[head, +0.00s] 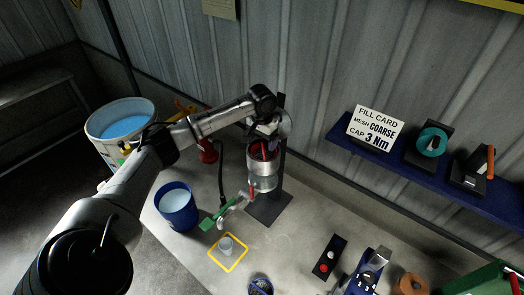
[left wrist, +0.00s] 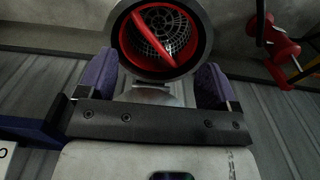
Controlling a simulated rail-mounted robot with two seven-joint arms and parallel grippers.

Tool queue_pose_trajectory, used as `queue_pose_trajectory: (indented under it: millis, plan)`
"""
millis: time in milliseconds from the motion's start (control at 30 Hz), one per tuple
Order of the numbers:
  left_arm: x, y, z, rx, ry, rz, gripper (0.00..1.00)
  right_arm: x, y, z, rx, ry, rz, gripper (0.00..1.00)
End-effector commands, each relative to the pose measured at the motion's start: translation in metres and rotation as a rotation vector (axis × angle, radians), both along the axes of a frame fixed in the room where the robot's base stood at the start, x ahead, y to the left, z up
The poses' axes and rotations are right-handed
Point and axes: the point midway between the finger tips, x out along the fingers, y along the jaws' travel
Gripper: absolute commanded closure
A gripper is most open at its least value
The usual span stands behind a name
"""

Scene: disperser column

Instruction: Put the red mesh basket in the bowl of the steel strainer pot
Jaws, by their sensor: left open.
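The steel strainer pot (head: 262,180) stands upright on a dark stand. Its round mouth (left wrist: 204,60) fills the top of the left wrist view. The red mesh basket (left wrist: 147,45) sits inside that mouth, with a red rim, grey mesh and a red bar across it. Some of its red shows at the pot's top in the head view (head: 263,150). My left gripper (head: 267,128) is at the pot's top. Its two purple fingers (left wrist: 157,70) are apart, one on each side of the pot's near edge. Contact cannot be told. My right gripper is not in view.
A blue bucket (head: 176,208) and a larger white bucket (head: 103,124) stand left. A blue shelf (head: 400,160) with a card is right.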

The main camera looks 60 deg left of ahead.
Motion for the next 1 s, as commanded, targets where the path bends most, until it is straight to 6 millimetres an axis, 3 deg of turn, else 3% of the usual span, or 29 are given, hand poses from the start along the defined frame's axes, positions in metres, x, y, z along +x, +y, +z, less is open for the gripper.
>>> queue_pose_trajectory:
  millis: [300,767,900,1000]
  plan:
    - [0.000,0.000,0.032,-0.001,-0.001,0.000,0.15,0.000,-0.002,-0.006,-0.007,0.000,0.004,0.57]
    - [0.000,0.000,0.036,0.004,-0.003,-0.009,0.15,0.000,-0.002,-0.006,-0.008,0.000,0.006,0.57]
    - [0.010,0.002,0.043,0.098,-0.058,-0.132,0.15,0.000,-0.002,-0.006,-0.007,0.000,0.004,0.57]
    - [0.028,-0.015,0.055,0.256,-0.152,-0.298,0.15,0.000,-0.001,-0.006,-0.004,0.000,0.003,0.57]
